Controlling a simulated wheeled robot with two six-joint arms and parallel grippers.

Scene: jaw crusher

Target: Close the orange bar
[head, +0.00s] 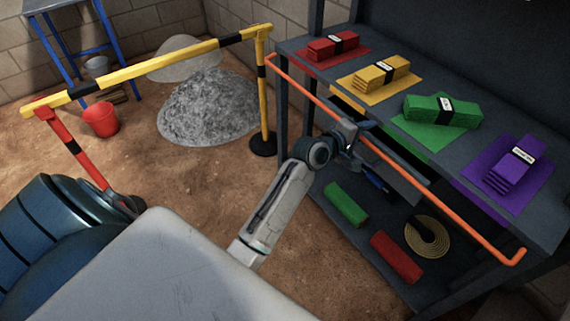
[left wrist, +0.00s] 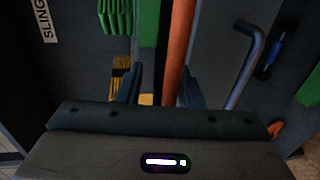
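The orange bar (head: 455,205) runs along the front edge of the shelf unit, with a bent end at each side. My left gripper (head: 357,138) is at the middle stretch of the bar. In the left wrist view the orange bar (left wrist: 179,45) passes between the two fingers of the left gripper (left wrist: 160,92), close to the right finger, with a gap on the left side. The fingers are apart, so the gripper is open around the bar. Whether a finger touches the bar is unclear. My right gripper is not in view.
Red (head: 333,46), yellow (head: 381,72), green (head: 442,111) and purple (head: 513,168) sling bundles lie on the shelf top. A coiled strap (head: 427,237) is on the lower shelf. A yellow barrier (head: 160,65) and gravel pile (head: 208,108) stand left.

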